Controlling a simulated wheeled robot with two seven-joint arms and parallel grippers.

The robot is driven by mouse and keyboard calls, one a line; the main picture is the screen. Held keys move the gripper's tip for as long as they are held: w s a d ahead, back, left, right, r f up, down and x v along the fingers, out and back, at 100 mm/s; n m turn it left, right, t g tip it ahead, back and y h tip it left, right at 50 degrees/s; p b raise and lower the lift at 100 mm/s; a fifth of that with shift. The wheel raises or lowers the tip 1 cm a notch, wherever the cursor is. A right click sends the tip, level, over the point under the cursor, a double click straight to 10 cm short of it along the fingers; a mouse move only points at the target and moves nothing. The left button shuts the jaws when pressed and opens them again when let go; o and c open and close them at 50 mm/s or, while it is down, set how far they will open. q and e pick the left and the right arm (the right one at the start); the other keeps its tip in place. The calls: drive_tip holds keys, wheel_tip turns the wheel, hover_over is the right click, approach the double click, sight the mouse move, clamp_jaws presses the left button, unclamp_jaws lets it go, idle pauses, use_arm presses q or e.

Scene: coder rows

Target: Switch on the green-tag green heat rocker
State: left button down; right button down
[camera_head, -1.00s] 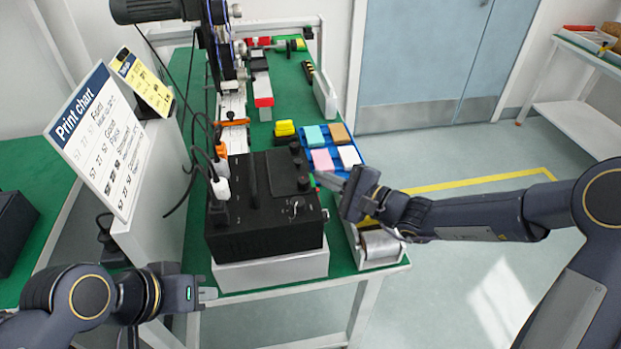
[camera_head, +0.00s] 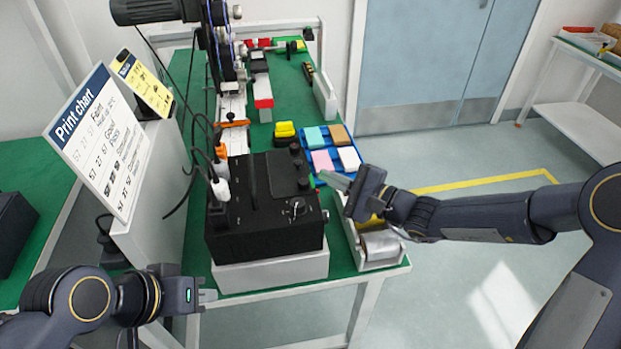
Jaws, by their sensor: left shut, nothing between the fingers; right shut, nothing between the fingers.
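A black control box (camera_head: 265,234) stands on a pale plinth (camera_head: 272,271) at the near end of the green table. A round knob (camera_head: 296,207) shows on its top, with dark knobs further back. A small green spot (camera_head: 312,181) shows at the box's right edge; I cannot make out a rocker or its tag. My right gripper (camera_head: 322,176) is shut and empty, its fingertips close to that green spot; I cannot tell whether they touch. My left gripper (camera_head: 213,296) is shut and empty, low beside the table's near left corner.
A blue tray (camera_head: 334,174) with coloured blocks lies behind my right gripper. A yellow block (camera_head: 285,130) sits beside it. A metal roller (camera_head: 380,244) in a pale holder is at the near right. A print chart (camera_head: 100,142) stands at the left. Cables hang left of the box.

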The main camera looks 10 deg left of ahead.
drive_tip(key=d, duration=0.1)
drive_tip(key=w+d+p, duration=0.1)
drive_tip(key=d, duration=0.2)
drive_tip(key=shift+w+d+r, duration=0.25)
drive_tip(key=shift+d+r, duration=0.1)
drive_tip(key=shift+r, duration=0.05)
idle(0.4)
drive_tip(key=s+d+r+n+g+h+p, duration=0.1)
drive_tip(key=s+d+r+n+g+p, duration=0.15)
drive_tip(key=s+r+n, duration=0.4)
drive_tip(key=s+d+n+h+p, duration=0.2)
drive_tip(key=s+d+h, duration=0.3)
drive_tip(key=s+d, duration=0.3)
drive_tip(key=s+d+n+h+p, duration=0.1)
drive_tip(key=s+d+h, duration=0.4)
drive_tip(key=s, duration=1)
drive_tip(key=d+f+n, duration=0.1)
drive_tip(key=d, duration=0.1)
drive_tip(key=shift+d+h+p, duration=0.35)
drive_tip(key=shift+h+p, duration=0.05)
drive_tip(key=shift+s, duration=0.1)
